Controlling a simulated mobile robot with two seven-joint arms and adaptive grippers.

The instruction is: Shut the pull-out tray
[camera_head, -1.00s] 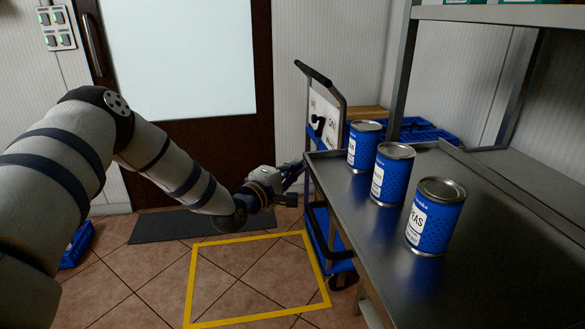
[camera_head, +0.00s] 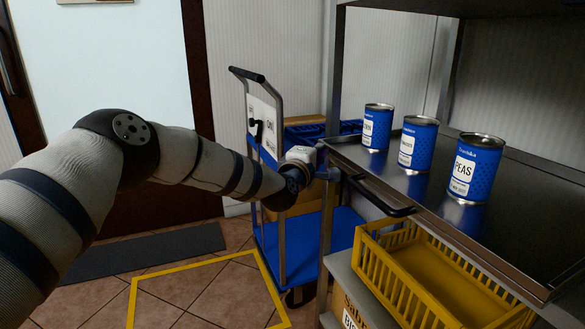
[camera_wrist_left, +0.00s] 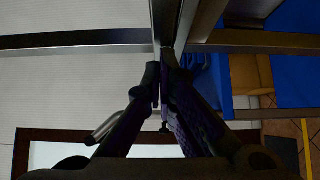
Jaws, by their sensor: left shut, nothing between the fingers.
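The pull-out tray (camera_head: 420,197) is a dark metal surface in the rack, its front edge close to the line of the left front post. A black bar handle (camera_head: 378,196) sticks out from that edge. Three blue cans stand upright on it: a left can (camera_head: 378,128), a middle can (camera_head: 418,146) and a right can labelled peas (camera_head: 474,170). My left gripper (camera_head: 334,173) is shut and empty at the tray's front left, beside the handle's left end; contact is unclear. Its closed fingers (camera_wrist_left: 162,78) also show in the wrist view, near metal bars. My right gripper is out of view.
A yellow crate (camera_head: 400,285) stands on the shelf below the tray. A blue trolley (camera_head: 335,232) with a dark push handle stands just behind my left gripper. Floor inside the yellow outline (camera_head: 200,295) is clear.

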